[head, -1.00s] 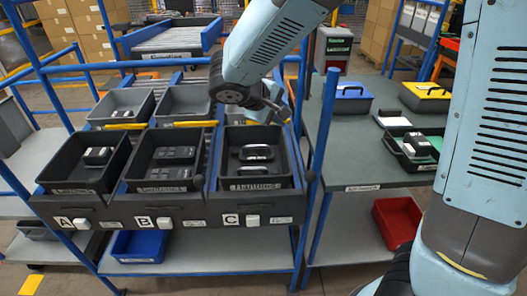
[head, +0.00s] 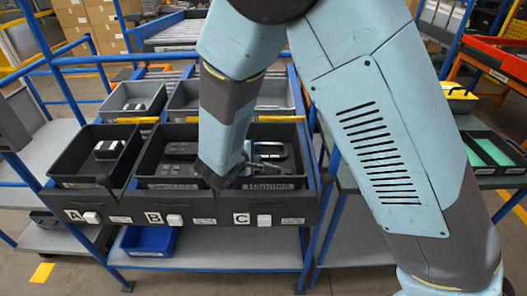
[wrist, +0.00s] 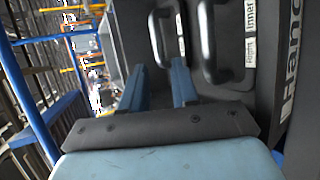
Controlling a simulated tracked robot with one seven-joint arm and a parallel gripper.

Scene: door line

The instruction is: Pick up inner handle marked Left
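My gripper (head: 246,166) is low over the bin marked C, labelled Handles (head: 270,184). In the wrist view my gripper (wrist: 158,66) shows two blue fingers spread apart with nothing between them. A dark handle with a white label reading Right and Inner (wrist: 210,42) lies in the bin, right of the fingers. A second dark handle (wrist: 160,36) lies just beyond the fingertips; its label is too narrow to read. In the head view the handles (head: 272,150) are partly hidden by my arm. I cannot tell which one is marked Left.
Bin A (head: 77,160) holds a small black and white part. Bin B (head: 160,168) holds dark flat parts. Grey bins (head: 133,98) stand behind. A black tray with green lining (head: 497,166) is on the right bench. A blue bin (head: 150,242) sits on the lower shelf.

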